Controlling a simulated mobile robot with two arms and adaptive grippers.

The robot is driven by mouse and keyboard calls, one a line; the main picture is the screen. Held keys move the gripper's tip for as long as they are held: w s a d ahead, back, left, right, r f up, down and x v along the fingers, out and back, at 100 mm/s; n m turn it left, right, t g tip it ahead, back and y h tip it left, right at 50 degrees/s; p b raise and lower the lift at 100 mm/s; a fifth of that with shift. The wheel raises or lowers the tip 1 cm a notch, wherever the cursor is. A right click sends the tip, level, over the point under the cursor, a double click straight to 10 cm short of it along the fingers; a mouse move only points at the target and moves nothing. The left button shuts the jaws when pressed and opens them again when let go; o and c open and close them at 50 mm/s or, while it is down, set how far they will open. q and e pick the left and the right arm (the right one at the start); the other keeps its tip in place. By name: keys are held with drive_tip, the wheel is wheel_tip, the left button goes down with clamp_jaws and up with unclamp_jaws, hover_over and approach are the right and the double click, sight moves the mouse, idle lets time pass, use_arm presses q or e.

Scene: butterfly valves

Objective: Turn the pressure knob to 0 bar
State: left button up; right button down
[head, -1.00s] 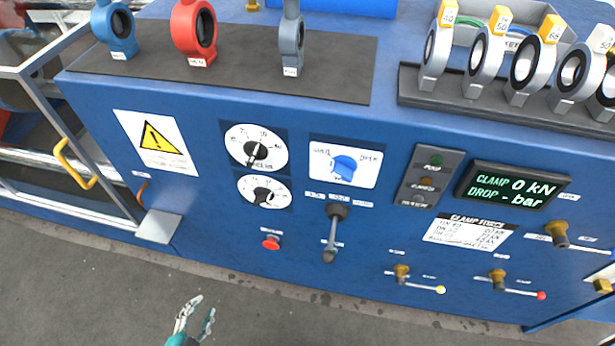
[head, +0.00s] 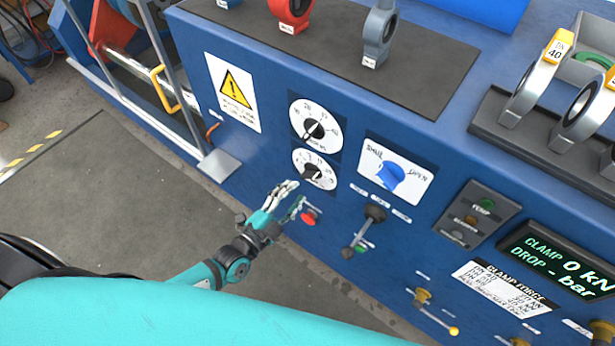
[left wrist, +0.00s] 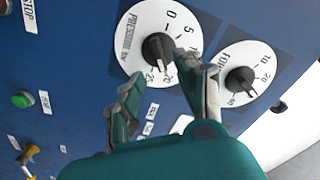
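The pressure knob is a black knob on a round white dial, the lower of two in the head view (head: 314,172). In the left wrist view the knob (left wrist: 158,50) sits on the dial marked PRESSURE, and its white mark points between 20 and 25. The 0 is on the opposite side of the dial. My left gripper (head: 297,192) is just below and left of this dial. In the left wrist view its fingers (left wrist: 161,68) are open with the knob framed between their tips. One fingertip overlaps the knob's edge; I cannot tell whether it touches. My right gripper is not in view.
The force dial (head: 315,120) is directly above the pressure dial. A red button (head: 310,215) is close beside my left fingers. A small metal ledge (head: 218,165) juts out at the left.

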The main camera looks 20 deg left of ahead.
sight(307, 180)
use_arm(q)
drive_tip(key=x, duration=0.4)
drive_tip(key=shift+w+d, duration=0.1)
drive_tip(key=shift+w, duration=0.2)
drive_tip(key=shift+w+d, duration=0.25)
drive_tip(key=shift+w, duration=0.4)
drive_tip(key=shift+c, duration=0.3)
clamp_jaws()
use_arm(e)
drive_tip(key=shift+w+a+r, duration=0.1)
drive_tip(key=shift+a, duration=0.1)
